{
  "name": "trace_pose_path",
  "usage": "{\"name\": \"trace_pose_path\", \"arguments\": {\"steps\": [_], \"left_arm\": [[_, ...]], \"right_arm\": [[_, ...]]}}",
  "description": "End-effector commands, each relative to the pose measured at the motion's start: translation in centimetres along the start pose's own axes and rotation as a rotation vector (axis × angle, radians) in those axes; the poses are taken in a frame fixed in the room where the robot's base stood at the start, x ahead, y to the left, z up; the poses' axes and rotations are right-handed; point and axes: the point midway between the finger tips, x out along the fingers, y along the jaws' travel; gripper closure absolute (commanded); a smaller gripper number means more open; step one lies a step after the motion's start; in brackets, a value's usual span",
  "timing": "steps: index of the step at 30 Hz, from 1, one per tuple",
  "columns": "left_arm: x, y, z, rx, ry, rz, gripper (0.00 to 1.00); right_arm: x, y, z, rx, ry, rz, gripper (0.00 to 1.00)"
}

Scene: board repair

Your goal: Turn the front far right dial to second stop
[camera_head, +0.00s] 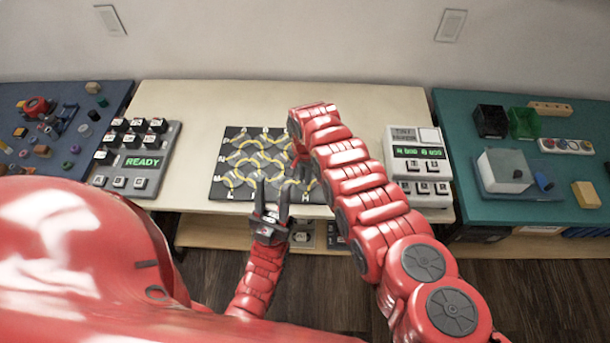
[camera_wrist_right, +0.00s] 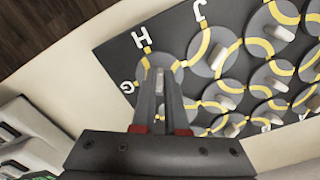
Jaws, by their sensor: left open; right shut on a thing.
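The dark dial board (camera_head: 222,189) lies on the pale table, with round grey dials, yellow arcs and white letters along its edges. In the right wrist view, the corner dial (camera_wrist_right: 176,69) lies beside the letters H and G. My right gripper (camera_wrist_right: 160,82) is shut on the light knob of this dial, its fingers covering most of the knob and hiding its exact angle. In the head view my right arm partly hides that corner of the board. My left gripper (camera_head: 272,196) is open and empty over the board's front edge.
A white device with green digits (camera_head: 418,151) stands to the right. Side tables, blue (camera_head: 62,160) and teal (camera_head: 462,115), hold assorted parts.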

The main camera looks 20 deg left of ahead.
Motion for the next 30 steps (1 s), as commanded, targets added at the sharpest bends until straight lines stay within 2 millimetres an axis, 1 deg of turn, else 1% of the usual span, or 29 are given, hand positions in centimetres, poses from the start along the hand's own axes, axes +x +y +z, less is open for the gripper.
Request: {"name": "trace_pose_path", "arguments": {"steps": [14, 20, 30], "left_arm": [[-1.1, 0.1, 0.2, 0.000, 0.000, 0.000, 0.59], [-2.1, 0.1, 0.4, 0.000, 0.000, 0.000, 0.59], [-4.5, 0.2, 0.8, 0.000, 0.000, 0.000, 0.59]], "right_arm": [[0.1, 0.3, -0.2, -0.449, 0.001, -0.001, 1.00], [0.2, 0.4, -0.3, -0.640, 0.002, -0.001, 1.00], [0.3, 0.5, -0.5, -0.956, 0.004, 0.000, 1.00]]}}
